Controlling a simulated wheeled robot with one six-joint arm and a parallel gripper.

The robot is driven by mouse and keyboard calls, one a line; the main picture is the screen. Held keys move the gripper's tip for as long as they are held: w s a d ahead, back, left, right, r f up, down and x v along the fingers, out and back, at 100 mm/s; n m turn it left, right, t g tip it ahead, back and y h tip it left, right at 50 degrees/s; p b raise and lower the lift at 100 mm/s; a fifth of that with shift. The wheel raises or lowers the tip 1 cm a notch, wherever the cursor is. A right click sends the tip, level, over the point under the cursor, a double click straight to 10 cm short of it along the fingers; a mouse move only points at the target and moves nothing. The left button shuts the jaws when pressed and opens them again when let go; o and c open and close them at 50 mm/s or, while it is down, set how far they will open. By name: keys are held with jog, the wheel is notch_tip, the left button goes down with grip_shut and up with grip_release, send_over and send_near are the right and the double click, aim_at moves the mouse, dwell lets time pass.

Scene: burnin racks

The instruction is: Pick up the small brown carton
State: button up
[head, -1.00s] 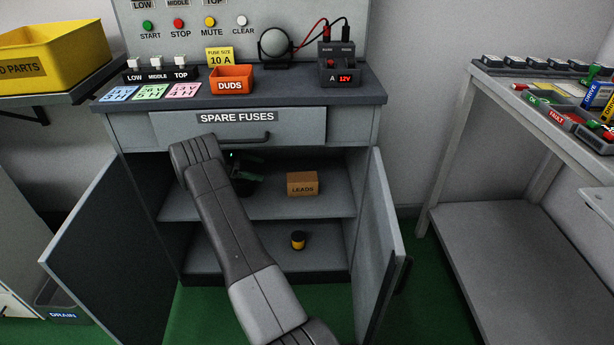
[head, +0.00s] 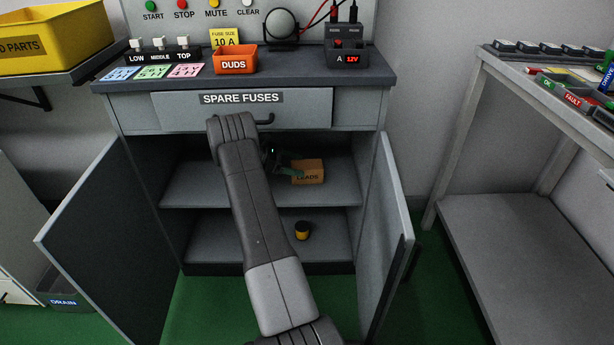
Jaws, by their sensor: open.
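The small brown carton (head: 312,172), labelled LEADS, stands on the upper shelf inside the open cabinet. My gripper (head: 292,172) is inside the cabinet at the carton's left side, and a green finger overlaps the carton's left front in the picture. The gripper is open. My arm hides most of the gripper and the left part of the shelf. I cannot tell whether the finger touches the carton.
Cabinet doors stand open at left (head: 85,235) and right (head: 393,240). A small yellow and black cylinder (head: 302,231) stands on the lower shelf. The upper shelf (head: 343,190) is bare right of the carton.

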jog(key=shift+d+f, duration=0.2)
jog(key=shift+d, duration=0.35)
jog(key=c, duration=1.2)
jog(key=shift+r, duration=0.1)
